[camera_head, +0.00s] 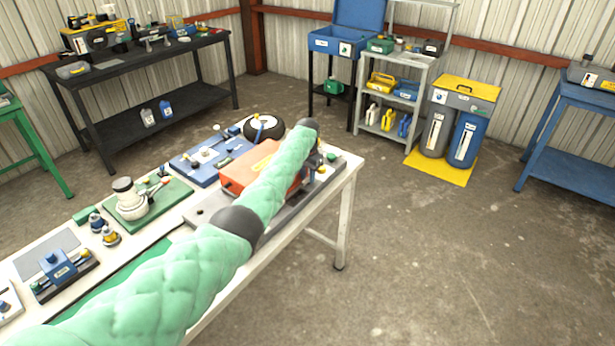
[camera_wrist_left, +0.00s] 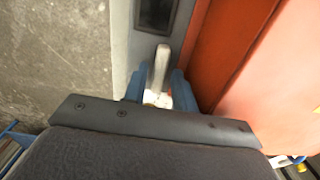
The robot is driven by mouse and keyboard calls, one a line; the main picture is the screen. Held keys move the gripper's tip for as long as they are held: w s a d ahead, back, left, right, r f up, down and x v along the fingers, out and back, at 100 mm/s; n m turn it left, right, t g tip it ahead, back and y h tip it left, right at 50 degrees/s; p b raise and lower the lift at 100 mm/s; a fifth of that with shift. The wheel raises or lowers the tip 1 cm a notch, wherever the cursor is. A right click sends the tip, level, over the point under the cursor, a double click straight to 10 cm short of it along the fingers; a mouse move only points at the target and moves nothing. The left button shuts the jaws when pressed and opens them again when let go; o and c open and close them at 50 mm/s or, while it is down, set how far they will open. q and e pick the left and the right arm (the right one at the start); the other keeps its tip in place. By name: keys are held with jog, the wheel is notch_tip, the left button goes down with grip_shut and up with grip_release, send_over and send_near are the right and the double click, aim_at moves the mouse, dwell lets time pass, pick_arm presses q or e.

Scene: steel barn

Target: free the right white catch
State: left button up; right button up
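The orange-red case (camera_head: 240,170) sits on a grey base on the white table, partly behind my left arm. In the left wrist view its red side (camera_wrist_left: 245,60) fills the right. A white catch (camera_wrist_left: 161,60) stands up as a narrow lever beside the red side. My left gripper (camera_wrist_left: 157,82) has its two blue fingers on either side of the catch's lower part. The fingers look open, with small gaps to the catch. In the head view the fingers are hidden behind my green arm. My right gripper is in neither view.
The white table (camera_head: 340,185) also holds a blue board (camera_head: 190,165), a black wheel (camera_head: 264,128) and a green board with a white pump-like part (camera_head: 135,200). Concrete floor is clear right of the table. Benches and a shelf stand along the walls.

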aim_at(308, 178)
pick_arm(q)
jog(key=shift+o, duration=0.4)
jog(key=shift+f, duration=0.1)
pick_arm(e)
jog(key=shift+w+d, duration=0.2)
